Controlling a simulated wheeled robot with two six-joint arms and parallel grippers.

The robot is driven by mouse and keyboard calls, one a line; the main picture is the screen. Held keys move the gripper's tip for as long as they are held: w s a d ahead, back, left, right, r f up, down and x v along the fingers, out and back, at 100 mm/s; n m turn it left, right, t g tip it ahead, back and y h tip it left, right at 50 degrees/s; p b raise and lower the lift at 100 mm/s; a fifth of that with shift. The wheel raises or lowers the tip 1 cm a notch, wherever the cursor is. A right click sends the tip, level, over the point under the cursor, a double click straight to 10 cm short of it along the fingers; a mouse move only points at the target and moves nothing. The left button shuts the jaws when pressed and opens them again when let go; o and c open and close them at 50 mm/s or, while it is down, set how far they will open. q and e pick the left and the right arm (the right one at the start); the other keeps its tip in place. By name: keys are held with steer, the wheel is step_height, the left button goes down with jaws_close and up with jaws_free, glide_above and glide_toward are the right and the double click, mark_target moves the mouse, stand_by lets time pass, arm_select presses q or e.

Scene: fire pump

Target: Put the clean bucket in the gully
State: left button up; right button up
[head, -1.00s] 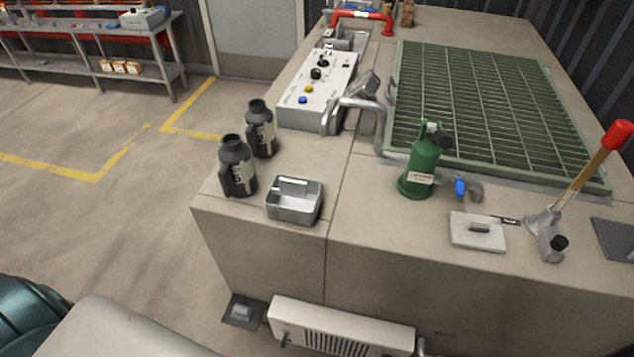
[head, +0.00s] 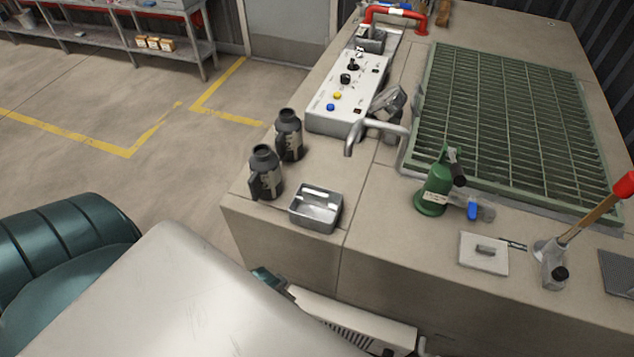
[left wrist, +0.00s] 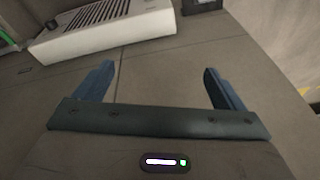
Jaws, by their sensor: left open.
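An open square metal container with a handle (head: 316,207), possibly the bucket, stands upright on the front left corner of the beige block. I cannot tell whether it is clean. A grey metal vessel (head: 388,101) leans beside the spout. No gully can be made out with certainty; a green grating (head: 510,120) covers part of the block top. My left gripper (left wrist: 158,76) is open and empty in the left wrist view, facing the block's side. In the head view my forearm mostly hides it; a teal part shows below the metal container. My right gripper is not in view.
Two dark bottles (head: 265,172) (head: 289,135) stand left of the container. A control panel (head: 348,90), a green hand pump (head: 436,185) and a red-tipped lever (head: 590,212) are on the block. A white vented box (left wrist: 100,25) is on its side. Floor at left is open.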

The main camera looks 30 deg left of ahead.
arm_select(q)
steer(key=w+r+t+p, duration=0.1)
steer(key=w+r+p, duration=0.1)
steer(key=r, duration=0.9)
steer(key=w+r+p, duration=0.2)
steer(key=r+p, duration=0.1)
steer(key=r, duration=0.9)
steer(key=n, duration=0.3)
glide_toward(316, 192)
steer(key=s, duration=0.1)
steer(key=p+x, duration=0.1)
steer(key=x, duration=0.4)
steer(key=shift+f+p, duration=0.4)
steer(key=shift+w+f+p, duration=0.35)
steer(key=shift+f+p, duration=0.05)
steer(key=shift+p, duration=0.05)
steer(key=x, duration=0.1)
steer(key=p+x, duration=0.1)
steer(key=x, duration=0.1)
steer(key=shift+w+a, duration=0.1)
steer(key=shift+w, duration=0.25)
steer(key=shift+w+f+p, duration=0.25)
steer(key=shift+f+p, duration=0.05)
steer(key=shift+f, duration=0.2)
steer(key=c, duration=1.3)
steer(key=shift+t, duration=0.3)
steer(key=shift+c, duration=0.9)
steer(key=shift+r, duration=0.1)
